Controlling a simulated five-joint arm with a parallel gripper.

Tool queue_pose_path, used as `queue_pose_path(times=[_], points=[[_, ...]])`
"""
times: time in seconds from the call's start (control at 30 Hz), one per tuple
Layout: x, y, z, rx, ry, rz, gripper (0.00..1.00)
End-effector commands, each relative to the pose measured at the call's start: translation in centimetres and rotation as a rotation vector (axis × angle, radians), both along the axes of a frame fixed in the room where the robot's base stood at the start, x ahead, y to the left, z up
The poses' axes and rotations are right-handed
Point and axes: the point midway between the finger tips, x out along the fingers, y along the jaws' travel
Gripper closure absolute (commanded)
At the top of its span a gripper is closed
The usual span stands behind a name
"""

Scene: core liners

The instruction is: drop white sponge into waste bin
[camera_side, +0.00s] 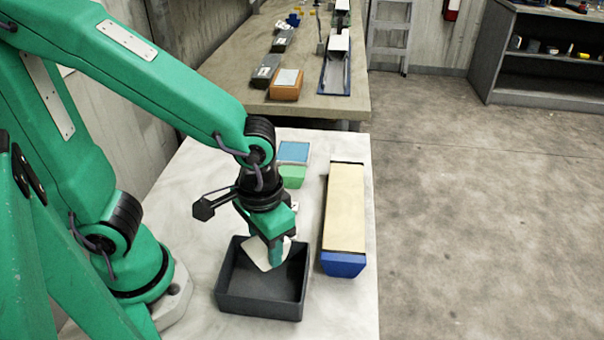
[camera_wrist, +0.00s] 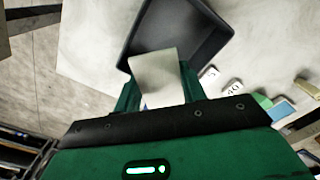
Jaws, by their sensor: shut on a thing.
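The white sponge (camera_side: 262,257) is held between the fingers of my gripper (camera_side: 272,250), shut on it. In the side view it hangs tilted over the dark grey waste bin (camera_side: 258,307), within the outline of its opening. It also shows in the wrist view (camera_wrist: 158,75), with the bin (camera_wrist: 212,47) behind and beyond it. The bin looks empty where its inside shows. The side view does not make clear how far the sponge is above the bin floor. My gripper hides part of the sponge and the bin's back wall.
A blue holder (camera_side: 343,264) with a long beige block (camera_side: 345,205) lies right of the bin. Behind my gripper are a green block (camera_side: 292,177) and a blue block (camera_side: 294,151). Small white number tags (camera_wrist: 233,87) lie on the white table (camera_side: 195,215). The table front is clear.

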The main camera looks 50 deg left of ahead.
Motion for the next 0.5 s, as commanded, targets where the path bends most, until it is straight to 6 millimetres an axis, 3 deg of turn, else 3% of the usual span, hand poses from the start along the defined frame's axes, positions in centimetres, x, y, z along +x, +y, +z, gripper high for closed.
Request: queue_pose_path(times=[0.5], points=[[-0.01,0.01,-1.02,0.000,0.000,0.000,0.80]])
